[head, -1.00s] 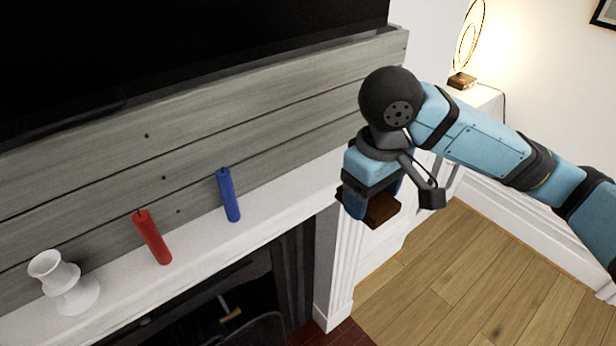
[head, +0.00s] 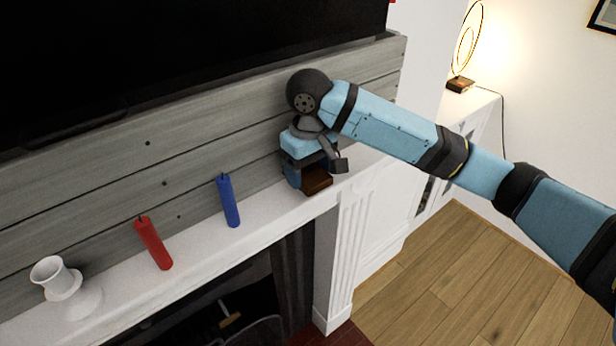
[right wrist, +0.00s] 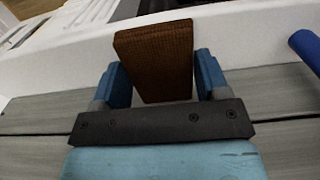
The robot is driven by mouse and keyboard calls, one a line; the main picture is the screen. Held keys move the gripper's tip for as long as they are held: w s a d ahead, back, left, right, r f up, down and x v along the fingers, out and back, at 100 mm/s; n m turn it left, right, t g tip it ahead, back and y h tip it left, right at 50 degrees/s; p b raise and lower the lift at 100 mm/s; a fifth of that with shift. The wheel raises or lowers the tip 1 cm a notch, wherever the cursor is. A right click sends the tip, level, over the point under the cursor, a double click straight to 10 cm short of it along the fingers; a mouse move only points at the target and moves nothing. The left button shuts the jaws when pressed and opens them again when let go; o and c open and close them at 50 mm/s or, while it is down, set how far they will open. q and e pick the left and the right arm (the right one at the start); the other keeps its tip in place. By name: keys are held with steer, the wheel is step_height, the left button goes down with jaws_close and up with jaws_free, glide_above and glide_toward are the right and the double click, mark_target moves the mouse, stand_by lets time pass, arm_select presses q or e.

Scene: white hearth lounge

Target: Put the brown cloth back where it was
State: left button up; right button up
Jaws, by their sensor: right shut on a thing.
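The brown cloth (head: 317,179) is a small, dark brown block-like piece with a woven surface. It shows large in the right wrist view (right wrist: 157,60), between the two blue fingers. My right gripper (head: 306,180) is shut on it at the right part of the white mantel (head: 262,222), to the right of the blue candle (head: 228,201). I cannot tell whether the cloth touches the mantel top. My left gripper is not in view.
A red candle (head: 153,243) and a white candle holder (head: 66,286) stand on the mantel farther left. The grey plank wall (head: 100,185) and black screen (head: 180,50) rise behind. The mantel between the blue candle and my right gripper is clear.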

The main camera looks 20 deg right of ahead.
mark_target(307, 171)
steer(key=shift+f, duration=0.85)
steer(key=shift+w+f, duration=0.25)
steer(key=shift+f, duration=0.35)
steer(key=shift+a, duration=0.1)
steer(key=o, duration=0.9)
steer(key=shift+o, duration=0.2)
steer(key=shift+r, duration=0.1)
step_height(307, 171, up, 12)
steer(key=shift+f, duration=0.1)
